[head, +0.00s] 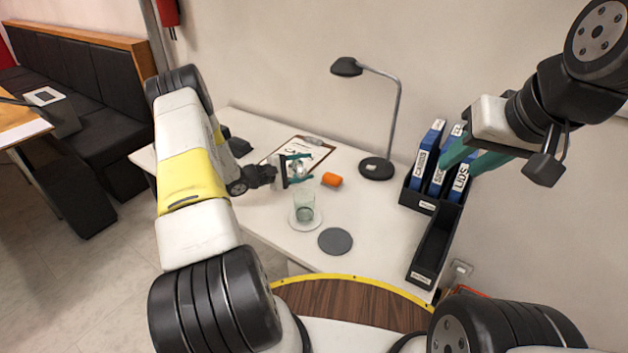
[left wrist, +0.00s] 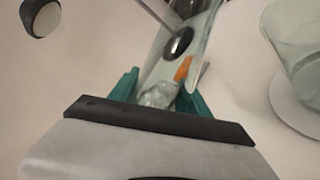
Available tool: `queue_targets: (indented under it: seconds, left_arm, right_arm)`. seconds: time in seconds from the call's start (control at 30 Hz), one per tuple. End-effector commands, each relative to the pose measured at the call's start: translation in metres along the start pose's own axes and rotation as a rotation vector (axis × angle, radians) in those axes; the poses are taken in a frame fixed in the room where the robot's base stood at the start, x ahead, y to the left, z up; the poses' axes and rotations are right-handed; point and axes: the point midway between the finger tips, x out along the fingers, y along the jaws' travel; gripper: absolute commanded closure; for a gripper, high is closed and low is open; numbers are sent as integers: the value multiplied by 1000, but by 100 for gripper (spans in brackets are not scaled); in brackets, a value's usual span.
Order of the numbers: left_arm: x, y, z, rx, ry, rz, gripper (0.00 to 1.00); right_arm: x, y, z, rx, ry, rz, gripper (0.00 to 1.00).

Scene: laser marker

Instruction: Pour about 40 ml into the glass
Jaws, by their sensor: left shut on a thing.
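The glass (head: 304,208) is greenish and clear and stands upright on a white round coaster (head: 293,224). It also shows at the right edge of the left wrist view (left wrist: 298,45); I cannot tell any liquid in it. My left gripper (head: 299,169) is behind and slightly left of the glass, above the table. It is shut on a clear object (left wrist: 160,94), partly hidden by the teal fingers; its full shape and contents are unclear. My right gripper (head: 456,164) is raised at the right, in front of the binders, with its fingers apart and nothing seen between them.
An orange cylinder (head: 332,180) is just right of my left gripper. A grey disc (head: 335,241) lies right of the glass. A desk lamp (head: 376,168) stands at the back, a clipboard (head: 318,153) behind my gripper. Black trays (head: 434,246) with blue binders (head: 427,152) line the right side.

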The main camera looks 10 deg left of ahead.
Motion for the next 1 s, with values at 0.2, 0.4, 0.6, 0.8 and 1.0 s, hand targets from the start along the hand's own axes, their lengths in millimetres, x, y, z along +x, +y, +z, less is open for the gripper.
queue_targets:
  seconds: [0.2, 0.4, 0.6, 0.8, 1.0]
  left_arm:
    - [-2, -6, 5, -99, 0, -40, 100]
    - [-2, -7, 5, -113, 0, -46, 100]
    - [-2, -7, 5, -112, 0, -45, 100]
    - [-2, -7, 5, -111, -1, -45, 100]
    - [-2, -7, 5, -111, -1, -45, 100]
  right_arm:
    - [0, 0, 0, 0, 0, 0, 64]
    - [0, 0, 0, 0, 0, 0, 64]
    - [0, 0, 0, 0, 0, 0, 64]
    - [0, 0, 0, 0, 0, 0, 64]
    - [0, 0, 0, 0, 0, 0, 64]
